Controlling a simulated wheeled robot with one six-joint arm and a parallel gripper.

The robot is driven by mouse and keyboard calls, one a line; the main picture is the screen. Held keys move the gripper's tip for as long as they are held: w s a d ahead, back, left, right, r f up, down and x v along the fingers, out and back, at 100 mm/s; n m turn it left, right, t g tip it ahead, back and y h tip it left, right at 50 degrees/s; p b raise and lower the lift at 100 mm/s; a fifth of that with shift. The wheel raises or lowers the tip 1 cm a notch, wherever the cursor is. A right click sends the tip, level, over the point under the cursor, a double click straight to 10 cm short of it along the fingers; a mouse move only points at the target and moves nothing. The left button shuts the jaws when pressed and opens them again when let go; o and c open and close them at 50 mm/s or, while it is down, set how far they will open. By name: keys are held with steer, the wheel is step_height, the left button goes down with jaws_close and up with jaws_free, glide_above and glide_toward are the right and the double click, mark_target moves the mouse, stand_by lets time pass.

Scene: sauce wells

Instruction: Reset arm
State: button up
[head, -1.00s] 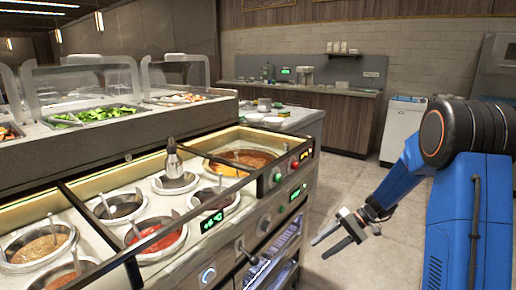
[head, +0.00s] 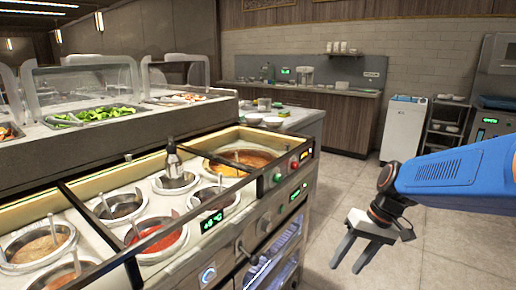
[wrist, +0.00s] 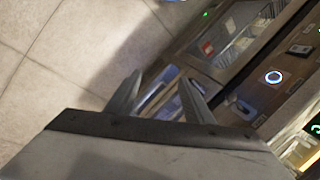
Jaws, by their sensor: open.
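My gripper (head: 362,252) is open and empty in the head view. It hangs over the tiled floor, to the right of the sauce counter (head: 262,217) and apart from it. My blue arm comes in from the right edge. In the wrist view the two fingers (wrist: 158,92) stand apart with nothing between them. Behind them show the floor and the counter's front with its lit knob.
Sauce wells, among them a red one (head: 158,240), sit in the counter top at left. A dark-topped bottle (head: 172,160) stands there. A white cabinet (head: 402,128) and a shelf rack (head: 446,125) stand at the back. The floor (head: 345,190) between is clear.

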steer(key=s+d+r+t+h, duration=0.1)
steer(key=s+d+t+h, duration=0.1)
steer(key=s, duration=0.5)
steer(key=s+d+r+t+h, duration=0.2)
steer(key=s+d, duration=0.1)
steer(key=s, duration=0.4)
steer(key=shift+r+t, duration=0.25)
steer(key=shift+t, duration=0.15)
